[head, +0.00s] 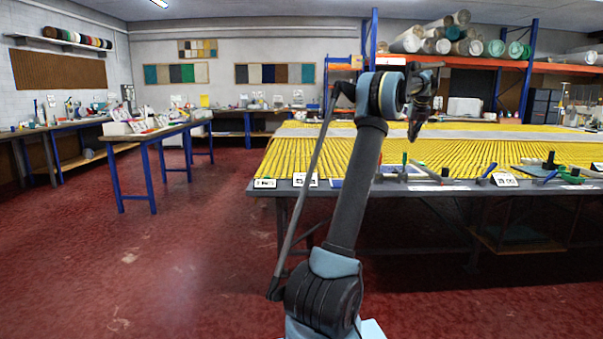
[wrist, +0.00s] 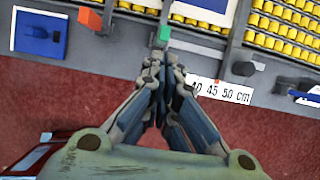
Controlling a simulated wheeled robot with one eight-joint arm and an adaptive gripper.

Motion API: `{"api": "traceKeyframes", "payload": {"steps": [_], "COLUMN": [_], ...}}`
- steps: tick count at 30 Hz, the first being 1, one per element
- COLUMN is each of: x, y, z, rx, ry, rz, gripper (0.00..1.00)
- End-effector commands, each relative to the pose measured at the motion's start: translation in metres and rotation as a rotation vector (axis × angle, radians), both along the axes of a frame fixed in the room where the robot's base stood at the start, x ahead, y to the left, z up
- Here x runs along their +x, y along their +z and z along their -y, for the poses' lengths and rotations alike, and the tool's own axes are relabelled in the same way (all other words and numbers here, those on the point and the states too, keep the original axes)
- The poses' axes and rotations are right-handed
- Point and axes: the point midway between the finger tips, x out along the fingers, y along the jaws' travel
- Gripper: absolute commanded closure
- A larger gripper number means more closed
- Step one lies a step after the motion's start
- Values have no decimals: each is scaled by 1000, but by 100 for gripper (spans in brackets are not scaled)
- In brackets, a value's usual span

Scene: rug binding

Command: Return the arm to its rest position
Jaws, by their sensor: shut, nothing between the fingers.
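My arm rises from the bottom middle of the head view and bends at the top. My gripper (head: 414,136) hangs fingers-down in front of the table's near edge. In the wrist view my gripper (wrist: 163,58) has its fingers together, with nothing between them. A green block-like piece (wrist: 165,33) lies just beyond the fingertips in that view; it looks apart from them, though depth is hard to judge.
A large table (head: 262,190) with a yellow striped surface (head: 310,150) stands on the right, with hand tools along its near edge. A blue-legged bench (head: 150,138) stands left. Red floor (head: 190,250) is clear at front left.

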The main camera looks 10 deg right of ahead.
Motion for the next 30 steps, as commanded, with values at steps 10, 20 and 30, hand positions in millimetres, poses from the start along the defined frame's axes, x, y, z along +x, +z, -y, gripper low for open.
{"api": "traceKeyframes", "payload": {"steps": [10, 20, 30], "x": [1, -21, -73], "y": [14, 22, 8], "z": [-85, -218, -344], "rx": [-80, -218, -358], "ry": [267, 724, 1192], "rz": [-37, -89, -129], "gripper": [100, 100, 100]}}
